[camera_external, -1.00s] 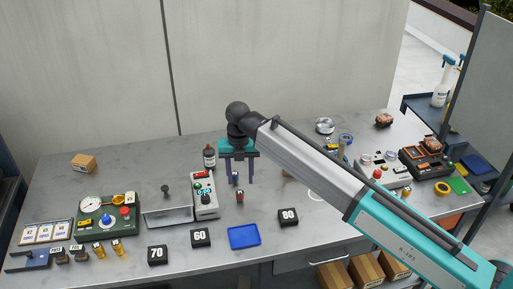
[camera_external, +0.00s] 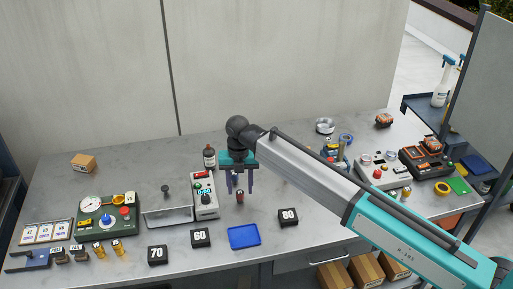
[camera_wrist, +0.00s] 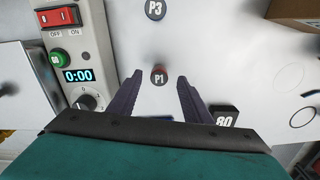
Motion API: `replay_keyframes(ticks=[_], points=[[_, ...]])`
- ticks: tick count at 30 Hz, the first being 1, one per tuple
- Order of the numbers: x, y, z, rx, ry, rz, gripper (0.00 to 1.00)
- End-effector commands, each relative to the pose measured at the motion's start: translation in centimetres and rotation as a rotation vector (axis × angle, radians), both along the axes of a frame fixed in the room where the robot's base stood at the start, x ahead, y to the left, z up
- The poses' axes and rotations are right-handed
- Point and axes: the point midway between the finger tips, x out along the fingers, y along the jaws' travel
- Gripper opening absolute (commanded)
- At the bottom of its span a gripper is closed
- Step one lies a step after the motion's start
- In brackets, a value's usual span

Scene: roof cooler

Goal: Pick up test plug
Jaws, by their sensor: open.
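A small dark red plug with a black top marked P1 (camera_wrist: 158,76) stands on the bench. In the wrist view it lies between my fingertips, near their ends, with a gap on each side. In the external view the red plug (camera_external: 240,198) shows just under my gripper (camera_external: 240,190), whose jaws point down. My gripper (camera_wrist: 160,80) is open and empty. A black plug marked P3 (camera_wrist: 155,9) stands farther off at the top of the wrist view. In the external view my jaws hide most of that spot. I cannot tell the exact height of the fingertips above the bench.
A grey switch box (camera_external: 205,196) with a 0:00 display stands close on the left. A dark bottle (camera_external: 209,157) is behind it. A block marked 80 (camera_external: 288,217) is to the right.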

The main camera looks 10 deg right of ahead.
Motion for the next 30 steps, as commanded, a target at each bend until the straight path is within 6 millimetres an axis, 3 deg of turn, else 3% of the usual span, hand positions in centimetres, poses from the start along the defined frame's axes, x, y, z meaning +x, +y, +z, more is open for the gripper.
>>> replay_keyframes(ticks=[12, 30], points=[[-0.1, 0.2, -3.5, 0.0, 0.0, 0.0, 0.45], [-0.1, 0.2, -3.6, 0.0, 0.0, 0.0, 0.43]])
